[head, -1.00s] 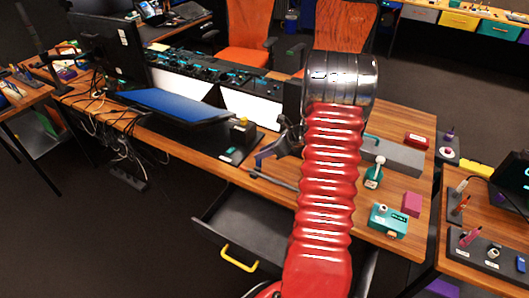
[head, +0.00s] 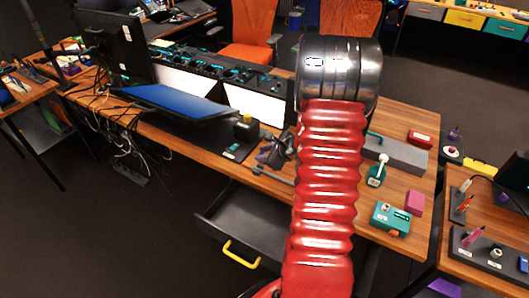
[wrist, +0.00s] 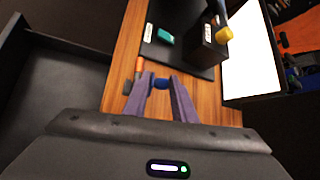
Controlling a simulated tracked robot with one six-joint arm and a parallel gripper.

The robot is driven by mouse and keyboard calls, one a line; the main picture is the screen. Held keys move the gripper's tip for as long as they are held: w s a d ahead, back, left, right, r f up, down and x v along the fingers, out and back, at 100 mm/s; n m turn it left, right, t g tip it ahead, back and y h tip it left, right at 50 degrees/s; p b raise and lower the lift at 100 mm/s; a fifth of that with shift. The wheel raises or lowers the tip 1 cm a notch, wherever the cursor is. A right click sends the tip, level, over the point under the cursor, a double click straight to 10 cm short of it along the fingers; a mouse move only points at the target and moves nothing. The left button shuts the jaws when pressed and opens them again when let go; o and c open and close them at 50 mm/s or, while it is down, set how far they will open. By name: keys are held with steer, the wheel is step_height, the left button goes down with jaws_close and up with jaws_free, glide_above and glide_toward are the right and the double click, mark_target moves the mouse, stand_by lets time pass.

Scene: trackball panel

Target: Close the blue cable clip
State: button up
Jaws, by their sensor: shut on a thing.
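The blue cable clip (wrist: 160,83) is a small blue piece on the wooden table, low in the wrist view between the fingertips. My gripper (wrist: 162,79), with two purple-grey fingers, is shut on it. Whether the clip is closed cannot be told, as the fingers cover its sides. In the head view my gripper (head: 271,154) is at the table's front edge, partly behind my red arm, and the clip cannot be made out there.
An orange-ended piece (wrist: 139,66) lies just beyond the left finger. A black box with a yellow knob (head: 244,129) stands behind on a dark panel (head: 213,138). An open drawer (head: 240,218) juts out below the table. A teal box (head: 391,218) sits at right.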

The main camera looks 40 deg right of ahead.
steer(key=shift+s+a+f+n+t+h, duration=0.2)
steer(key=shift+a+n+t+h, duration=0.2)
steer(key=shift+a+h, duration=0.25)
steer(key=shift+s+a+f+n+t+h, duration=0.25)
steer(key=shift+a+n+h, duration=0.25)
steer(key=shift+h, duration=0.25)
steer(key=shift+s+a+f+n+t+h, duration=0.2)
steer(key=shift+a+f+n+t+h, duration=0.35)
steer(key=shift+a+n+t+h, duration=0.45)
steer(key=shift+c, duration=0.2)
steer(key=shift+d, duration=0.15)
